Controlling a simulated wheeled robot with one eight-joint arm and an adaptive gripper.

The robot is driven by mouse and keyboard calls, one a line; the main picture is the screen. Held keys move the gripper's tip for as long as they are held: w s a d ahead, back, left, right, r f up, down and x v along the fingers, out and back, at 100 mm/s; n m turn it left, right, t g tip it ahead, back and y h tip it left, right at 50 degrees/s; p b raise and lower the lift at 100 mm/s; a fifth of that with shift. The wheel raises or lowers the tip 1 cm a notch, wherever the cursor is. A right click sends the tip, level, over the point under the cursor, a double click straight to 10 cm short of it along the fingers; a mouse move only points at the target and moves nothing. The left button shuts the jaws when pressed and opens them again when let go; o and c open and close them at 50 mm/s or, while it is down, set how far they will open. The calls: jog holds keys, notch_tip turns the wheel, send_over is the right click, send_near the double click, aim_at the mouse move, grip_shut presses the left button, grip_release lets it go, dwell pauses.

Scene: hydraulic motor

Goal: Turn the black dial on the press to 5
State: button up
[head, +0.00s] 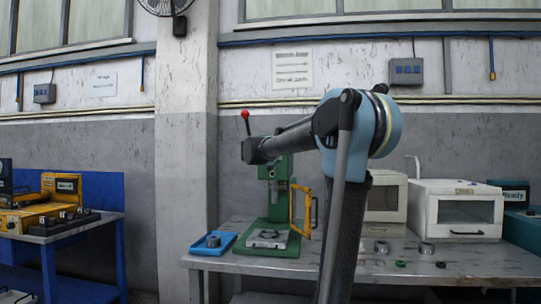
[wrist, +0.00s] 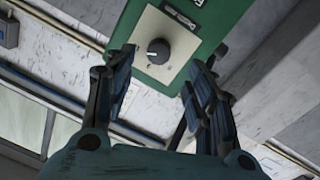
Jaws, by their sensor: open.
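The green press (head: 280,212) stands on the grey table in the head view, with a red-knobbed lever (head: 245,115) at its upper left. Its black dial (wrist: 158,51) shows in the wrist view on a pale square plate (wrist: 148,68) fixed to the green body (wrist: 205,22). A light pointer mark shows on the dial; the number it points at is too small to read. My gripper (wrist: 160,62) is open and empty, its fingers on either side of the dial in the picture. Contact cannot be told. My arm hides the press's upper part in the head view.
A yellow guard frame (head: 303,212) stands at the press's right side. A blue tray (head: 209,249) lies left of the press. Several metal rings and white box-shaped machines (head: 458,208) are to the right. A workbench (head: 70,232) with yellow equipment stands at far left.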

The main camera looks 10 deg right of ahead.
jog(key=x, duration=0.8)
jog(key=shift+s, duration=0.1)
jog(key=c, duration=1.1)
